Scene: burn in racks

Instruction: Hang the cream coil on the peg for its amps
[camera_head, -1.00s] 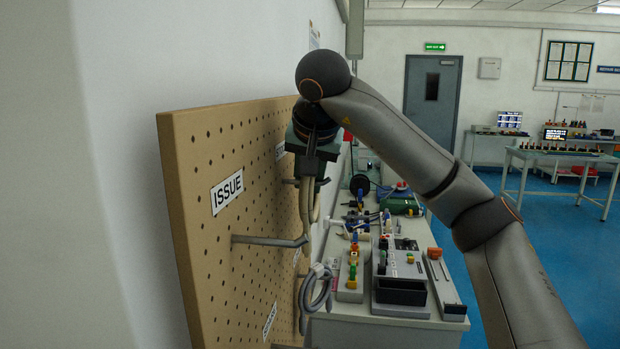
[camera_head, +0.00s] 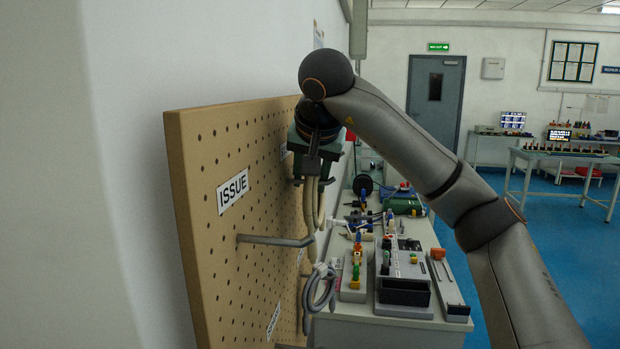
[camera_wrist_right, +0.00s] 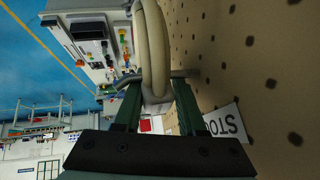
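The cream coil (camera_head: 309,207) hangs below my right gripper (camera_head: 316,170), close to the front of the pegboard (camera_head: 240,205). In the right wrist view the coil (camera_wrist_right: 152,45) runs between the two green fingers of the gripper (camera_wrist_right: 157,97), which appear closed on its bound end. A grey metal peg (camera_wrist_right: 185,73) shows on both sides of the coil, just past the fingertips; whether it passes through the loop I cannot tell. A label reading "STO" (camera_wrist_right: 228,122) is on the board beside the gripper. My left gripper is not in view.
An empty peg (camera_head: 275,240) sticks out below the ISSUE label (camera_head: 233,190). A grey coil (camera_head: 319,288) hangs lower at the board's far edge. A bench (camera_head: 385,333) with several devices stands beyond it. Blue floor (camera_head: 580,240) is open at the right.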

